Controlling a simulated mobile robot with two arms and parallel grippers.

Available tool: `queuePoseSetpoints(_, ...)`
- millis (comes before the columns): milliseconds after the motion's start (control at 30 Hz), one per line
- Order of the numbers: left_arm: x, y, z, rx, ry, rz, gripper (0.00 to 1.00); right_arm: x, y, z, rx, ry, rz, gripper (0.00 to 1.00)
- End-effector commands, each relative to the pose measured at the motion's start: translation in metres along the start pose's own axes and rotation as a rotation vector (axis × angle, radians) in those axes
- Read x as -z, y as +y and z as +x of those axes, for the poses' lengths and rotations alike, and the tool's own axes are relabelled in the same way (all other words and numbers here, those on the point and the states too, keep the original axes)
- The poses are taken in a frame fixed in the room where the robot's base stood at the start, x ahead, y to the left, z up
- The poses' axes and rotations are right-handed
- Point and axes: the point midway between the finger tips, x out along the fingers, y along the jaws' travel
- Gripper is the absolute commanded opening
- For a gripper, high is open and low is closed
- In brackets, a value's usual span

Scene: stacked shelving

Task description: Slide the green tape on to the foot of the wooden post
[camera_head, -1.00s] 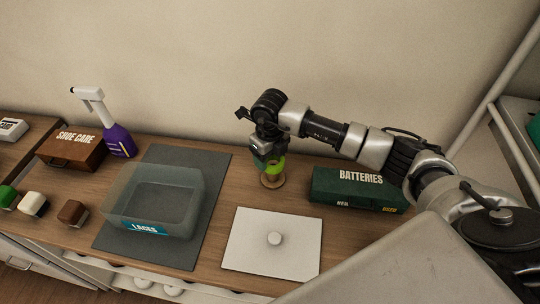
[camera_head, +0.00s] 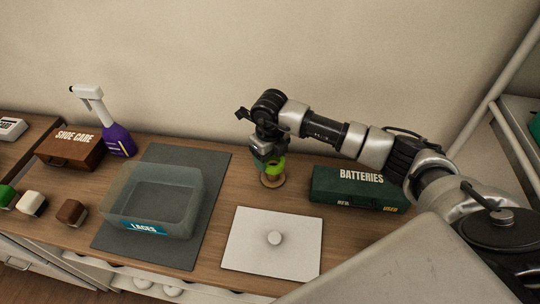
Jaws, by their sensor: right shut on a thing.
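The green tape (camera_head: 277,165) is a small bright green roll near the back of the wooden counter. My right gripper (camera_head: 266,162) comes down over it from above and is shut on it. Just below the tape is a round tan wooden foot (camera_head: 272,181) standing on the counter. The post above the foot is mostly hidden by the tape and gripper. The tape is close over the foot; I cannot tell whether they touch. My left gripper is not in view.
A green batteries box (camera_head: 358,188) stands close on the right. A white board with a knob (camera_head: 254,257) lies in front. A clear laces bin (camera_head: 150,210) sits on a grey mat (camera_head: 215,172) at left. A purple spray bottle (camera_head: 118,139) and shoe care box (camera_head: 70,150) stand further left.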

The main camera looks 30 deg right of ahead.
Motion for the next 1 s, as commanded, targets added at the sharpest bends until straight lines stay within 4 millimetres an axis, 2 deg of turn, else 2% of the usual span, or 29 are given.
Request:
queuePoseSetpoints(600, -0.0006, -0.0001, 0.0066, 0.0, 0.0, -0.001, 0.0, -0.0001, -0.0003, 0.0071, 0.0, 0.0, 0.001, 0.51)
queuePoseSetpoints(633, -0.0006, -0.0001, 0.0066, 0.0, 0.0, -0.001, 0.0, -0.0001, -0.0003, 0.0071, 0.0, 0.0, 0.001, 0.65)
queuePoseSetpoints(800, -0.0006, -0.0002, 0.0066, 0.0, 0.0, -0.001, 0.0, -0.0001, -0.0003, 0.0071, 0.0, 0.0, 0.001, 0.92)
queuePoseSetpoints(1000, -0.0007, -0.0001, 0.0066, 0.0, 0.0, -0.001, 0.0, -0.0001, -0.0002, 0.0071, 0.0, 0.0, 0.0, 0.92)
